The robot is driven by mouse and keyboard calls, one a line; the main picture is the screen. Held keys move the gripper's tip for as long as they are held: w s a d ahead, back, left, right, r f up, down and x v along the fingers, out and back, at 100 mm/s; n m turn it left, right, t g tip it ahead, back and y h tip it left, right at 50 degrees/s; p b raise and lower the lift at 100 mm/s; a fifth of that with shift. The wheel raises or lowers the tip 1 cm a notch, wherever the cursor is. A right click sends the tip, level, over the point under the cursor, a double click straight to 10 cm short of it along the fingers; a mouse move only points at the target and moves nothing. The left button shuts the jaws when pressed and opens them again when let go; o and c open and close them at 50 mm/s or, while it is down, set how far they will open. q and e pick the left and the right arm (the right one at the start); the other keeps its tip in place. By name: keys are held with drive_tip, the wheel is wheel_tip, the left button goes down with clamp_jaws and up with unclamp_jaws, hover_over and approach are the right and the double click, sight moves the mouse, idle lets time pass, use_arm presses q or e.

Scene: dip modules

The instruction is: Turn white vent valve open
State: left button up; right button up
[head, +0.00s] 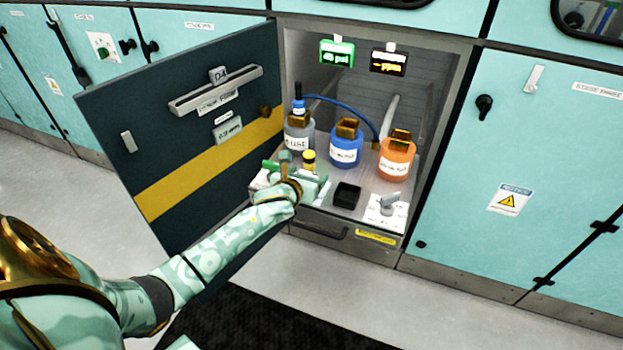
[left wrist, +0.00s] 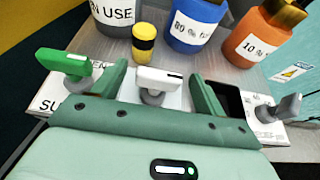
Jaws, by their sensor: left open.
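The white valve handle (left wrist: 160,77) sits on a grey round stem on a white plate, its bar lying roughly left to right in the left wrist view. My left gripper (left wrist: 160,97) is open, with one green finger on each side of the handle and a gap visible at both sides. In the head view my left gripper (head: 300,182) is over the front left of the cabinet shelf and hides the white valve. A green valve handle (left wrist: 62,62) stands left of the fingers, a grey valve handle (left wrist: 280,108) right of them. My right gripper is not in view.
A grey bottle (head: 299,138), blue bottle (head: 345,148) and orange bottle (head: 396,155) stand behind. A yellow-and-black vial (left wrist: 144,43) is just beyond the white valve. A black box (head: 347,195) is to the right. The dark open door (head: 185,150) stands left of my arm.

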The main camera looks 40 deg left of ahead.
use_arm(q)
drive_tip(key=shift+x, duration=0.9)
drive_tip(key=shift+r, duration=0.1)
drive_tip(key=c, duration=1)
